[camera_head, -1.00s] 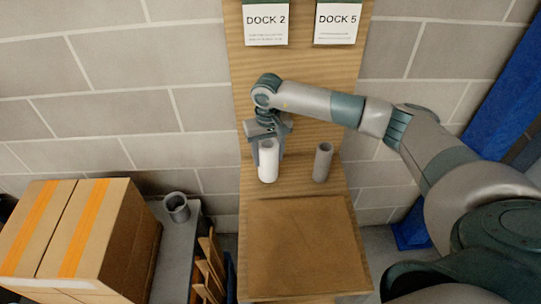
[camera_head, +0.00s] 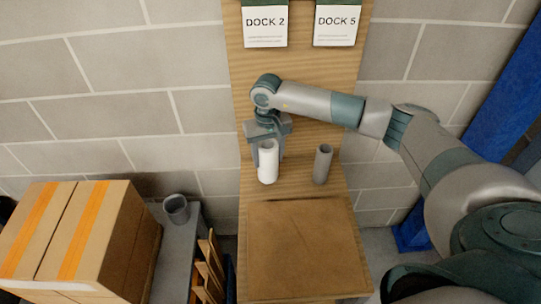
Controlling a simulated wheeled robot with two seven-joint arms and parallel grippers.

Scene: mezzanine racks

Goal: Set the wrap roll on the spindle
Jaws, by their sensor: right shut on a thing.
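The white wrap roll (camera_head: 267,164) stands upright at the wooden board, below the DOCK 2 sign. My right gripper (camera_head: 267,146) reaches down from above and is shut on the roll near its upper part. A grey upright cylinder (camera_head: 322,164), which looks like a spindle or tube, stands just right of the roll with a gap between them, below the DOCK 5 sign. Whether a spindle is inside or under the white roll is hidden. My left gripper is not in view.
A brown panel (camera_head: 305,245) lies in front of the roll and looks clear. Taped cardboard boxes (camera_head: 110,245) are at the left, beside a grey cup-like tube (camera_head: 176,208). Wooden slats (camera_head: 210,265) stand near it. A blue post (camera_head: 490,115) rises at the right.

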